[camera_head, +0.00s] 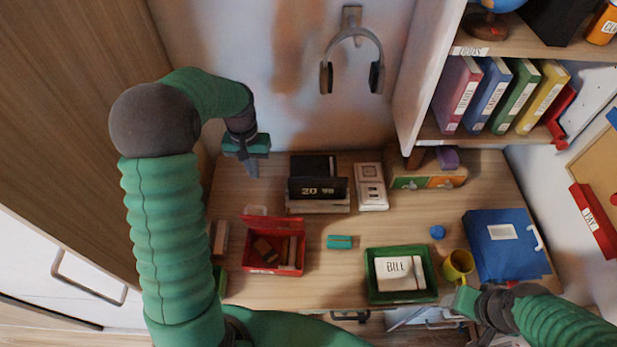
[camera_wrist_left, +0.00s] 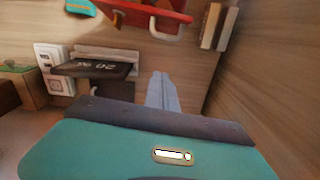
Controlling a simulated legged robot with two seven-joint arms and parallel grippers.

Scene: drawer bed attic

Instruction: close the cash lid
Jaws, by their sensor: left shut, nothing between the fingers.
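The red cash box (camera_head: 273,263) stands on the desk with its lid (camera_head: 268,224) raised at the back. Several small brown and tan items lie inside it. In the left wrist view part of the red box (camera_wrist_left: 140,12) shows at the top with a pale handle. My left gripper (camera_head: 254,169) is shut and empty, pointing down behind the box near the wall, apart from the lid. Its closed fingers show in the left wrist view (camera_wrist_left: 163,92). My right gripper (camera_head: 464,301) is low at the right beside the yellow mug; its jaw opening is unclear.
A black display unit (camera_head: 317,187) stands just right of my left gripper. A teal block (camera_head: 340,242), green tray (camera_head: 371,286), yellow mug (camera_head: 459,264) and blue folder (camera_head: 484,235) lie rightward. Bare desk lies between the cash box and display.

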